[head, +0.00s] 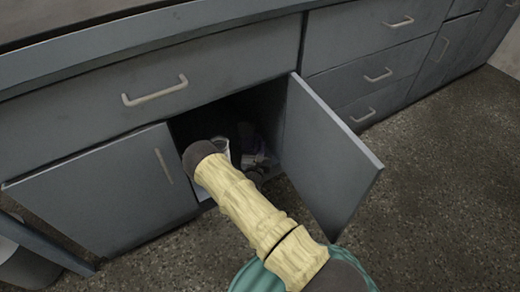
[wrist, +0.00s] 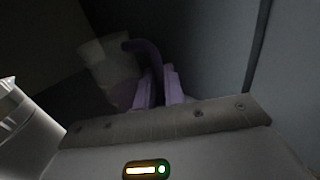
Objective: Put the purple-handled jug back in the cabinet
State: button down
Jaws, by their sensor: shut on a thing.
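The purple-handled jug (wrist: 108,75) is a pale, translucent vessel in the dark in the wrist view, with its dark purple handle (wrist: 148,55) curving towards my gripper. My gripper (wrist: 158,88) is shut on the handle, its two lilac fingers on either side of it. The cabinet (head: 205,125) stands open in the head view, and my arm reaches into its opening. The open cabinet door (head: 325,155) swings out to the right of my arm. The jug and my fingertips are mostly hidden by my arm and by shadow in the head view.
A clear vessel (wrist: 28,130) stands close at the left edge of the wrist view. The left cabinet door (head: 105,190) is shut, with a drawer (head: 215,85) above the opening. More drawers (head: 375,75) lie to the right.

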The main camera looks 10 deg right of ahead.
jog(key=c, duration=1.9)
grip_release()
jog(key=shift+f, duration=0.1)
jog(key=o, duration=0.4)
jog(key=shift+r, duration=0.2)
jog(key=shift+s+a+p, duration=0.2)
jog(key=shift+s+p, duration=0.1)
jog(key=shift+p, duration=0.1)
jog(key=shift+p+v, duration=3.45)
jog(key=shift+v, duration=2.2)
jog(key=shift+r, duration=0.1)
